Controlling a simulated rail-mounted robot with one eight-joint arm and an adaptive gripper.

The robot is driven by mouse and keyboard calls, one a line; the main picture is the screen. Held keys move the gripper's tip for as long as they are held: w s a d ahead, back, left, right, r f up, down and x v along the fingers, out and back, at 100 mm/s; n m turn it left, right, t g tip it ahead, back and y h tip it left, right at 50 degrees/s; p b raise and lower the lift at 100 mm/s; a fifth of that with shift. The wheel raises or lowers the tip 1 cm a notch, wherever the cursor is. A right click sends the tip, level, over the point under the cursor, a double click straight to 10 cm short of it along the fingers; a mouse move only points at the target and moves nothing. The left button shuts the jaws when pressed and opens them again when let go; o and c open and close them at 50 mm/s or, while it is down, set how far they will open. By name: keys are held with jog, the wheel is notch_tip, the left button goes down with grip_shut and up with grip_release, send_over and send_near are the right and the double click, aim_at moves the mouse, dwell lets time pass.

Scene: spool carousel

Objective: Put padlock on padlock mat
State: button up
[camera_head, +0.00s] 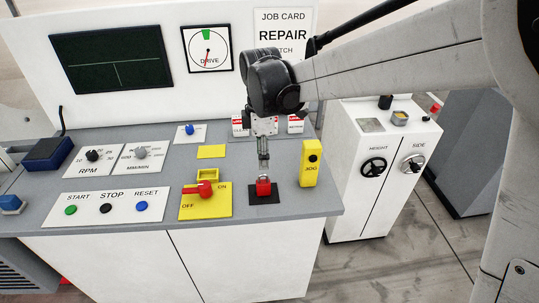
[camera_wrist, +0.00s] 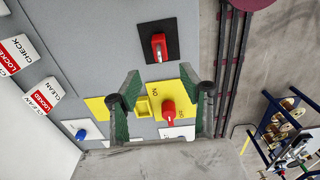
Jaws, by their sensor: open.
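A red padlock (camera_head: 263,188) with a grey shackle sits on a black square mat (camera_head: 253,198) near the console's front edge. In the wrist view the padlock (camera_wrist: 158,47) is on the black mat (camera_wrist: 150,28). My gripper (camera_head: 263,160) is above the padlock in the head view and hides part of its top. In the wrist view my gripper (camera_wrist: 159,82) has its two green-sided fingers apart, with nothing between them. The padlock shows just past the fingertips, apart from them. I see no label naming the black mat.
A yellow ON/OFF panel (camera_head: 219,208) with a red lever (camera_head: 199,189) and a yellow bracket (camera_head: 207,174) is left of the mat. A yellow JOG box (camera_head: 310,163) stands close on the right. Red-and-white tags (camera_head: 295,124) stand behind.

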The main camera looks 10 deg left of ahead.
jog(key=s+d+r+m+t, duration=0.1)
jog(key=s+d+r+m, duration=0.15)
jog(key=d, duration=0.35)
jog(key=s+d+r+m+t+y, duration=0.1)
jog(key=d+r+m, duration=0.25)
jog(key=d, duration=0.25)
jog(key=s+d+r+m+t, duration=0.1)
jog(key=s+d+r+m, duration=0.15)
jog(key=d, duration=0.35)
jog(key=s+d+f+m+t, duration=0.1)
jog(key=s+d+m+t, duration=0.1)
jog(key=s+d+m, duration=0.4)
jog(key=s+d+f+m+t+h, duration=0.1)
jog(key=s+d+m+t, duration=0.1)
jog(key=s+d+m, duration=0.4)
jog(key=d+m, duration=0.1)
jog(key=d, duration=0.3)
jog(key=shift+s+f, duration=0.15)
jog(key=shift+f, duration=0.1)
jog(key=shift+f, duration=0.1)
notch_tip(320, 180, down, 6)
jog(key=b, duration=0.6)
jog(key=shift+r, duration=0.2)
